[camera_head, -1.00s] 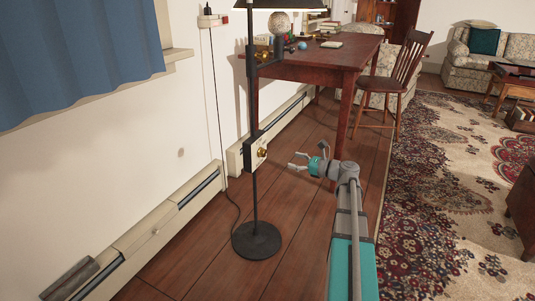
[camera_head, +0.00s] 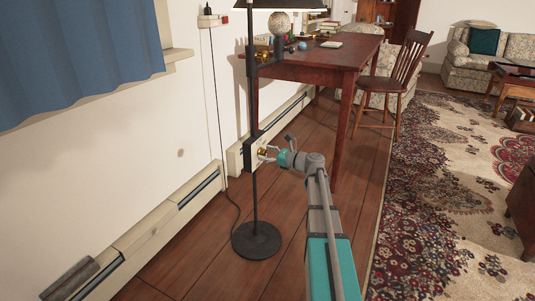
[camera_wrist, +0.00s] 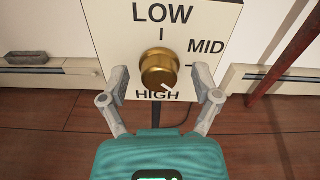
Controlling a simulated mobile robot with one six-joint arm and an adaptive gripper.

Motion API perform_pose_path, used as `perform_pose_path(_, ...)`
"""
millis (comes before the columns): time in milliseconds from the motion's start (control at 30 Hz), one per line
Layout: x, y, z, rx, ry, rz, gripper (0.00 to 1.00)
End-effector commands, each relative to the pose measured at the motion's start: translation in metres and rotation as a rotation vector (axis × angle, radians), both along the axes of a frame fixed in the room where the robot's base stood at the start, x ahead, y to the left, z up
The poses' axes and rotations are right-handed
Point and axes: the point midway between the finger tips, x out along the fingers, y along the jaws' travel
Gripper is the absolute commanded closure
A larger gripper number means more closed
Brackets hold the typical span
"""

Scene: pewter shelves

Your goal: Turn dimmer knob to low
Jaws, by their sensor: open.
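The brass dimmer knob (camera_wrist: 159,66) sits on a cream panel (camera_wrist: 105,35) lettered LOW at top, MID at right and HIGH below. A pale mark on the knob's lower edge points down toward HIGH. In the head view the knob (camera_head: 262,152) is on the floor lamp's pole (camera_head: 255,190). My gripper (camera_wrist: 159,76) is open, with one finger on each side of the knob in the wrist view. I cannot tell whether either finger touches it. In the head view my gripper (camera_head: 273,150) is close at the knob's right.
The lamp's round black base (camera_head: 257,241) stands on the wood floor. A wooden table (camera_head: 335,68) and chair (camera_head: 392,80) stand behind. A baseboard heater (camera_head: 160,228) runs along the left wall. The patterned rug (camera_head: 450,190) lies at right.

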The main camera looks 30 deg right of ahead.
Motion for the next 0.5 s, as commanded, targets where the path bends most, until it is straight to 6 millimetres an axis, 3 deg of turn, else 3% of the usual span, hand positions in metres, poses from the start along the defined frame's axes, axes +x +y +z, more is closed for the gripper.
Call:
perform_pose_path(300, 0.001, 0.0008, 0.0, 0.0, 0.0, 0.0, 0.19)
perform_pose_path(500, 0.0009, 0.0006, 0.0, 0.0, 0.0, 0.0, 0.55)
